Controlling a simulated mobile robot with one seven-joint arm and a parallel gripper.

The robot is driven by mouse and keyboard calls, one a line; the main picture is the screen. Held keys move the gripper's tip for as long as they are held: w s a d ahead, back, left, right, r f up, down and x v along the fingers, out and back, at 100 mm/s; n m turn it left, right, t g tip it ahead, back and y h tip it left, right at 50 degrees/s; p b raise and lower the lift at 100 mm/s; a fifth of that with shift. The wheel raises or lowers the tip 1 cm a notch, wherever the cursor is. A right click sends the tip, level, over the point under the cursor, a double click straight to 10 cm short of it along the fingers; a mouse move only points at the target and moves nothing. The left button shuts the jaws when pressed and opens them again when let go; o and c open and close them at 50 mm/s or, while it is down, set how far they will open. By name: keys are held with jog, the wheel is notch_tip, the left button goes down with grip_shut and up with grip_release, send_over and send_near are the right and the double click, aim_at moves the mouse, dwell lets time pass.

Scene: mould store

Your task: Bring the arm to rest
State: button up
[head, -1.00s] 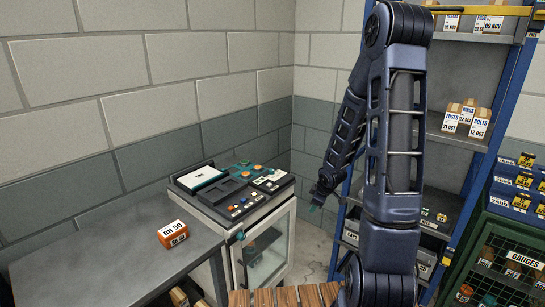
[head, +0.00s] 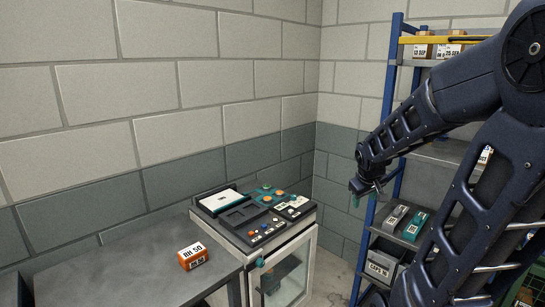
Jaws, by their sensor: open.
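My gripper (head: 366,188) is at the end of my raised arm, right of the middle in the head view. It is small in the picture, with teal fingertips, and hangs in the air in front of the blue shelf rack. I see nothing between its fingers. My arm folds down from the upper right corner and hides much of the rack.
A grey table (head: 130,265) at lower left bears an orange box (head: 192,256) marked RH 50. A glass-doored cabinet (head: 310,262) with a control panel on top stands beside it. The blue rack (head: 391,60) holds labelled boxes and bins, close behind my gripper.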

jog(key=s+a+r+m, duration=0.1)
jog(key=s+r+m, duration=0.1)
jog(key=s+r, duration=0.2)
jog(key=s+a+r+m+y, duration=0.1)
jog(key=s+r, duration=0.3)
jog(key=s, duration=0.5)
jog(key=shift+s+a+r+m+y, duration=0.2)
jog(key=shift+s+m+y, duration=0.1)
jog(key=shift+m, duration=0.2)
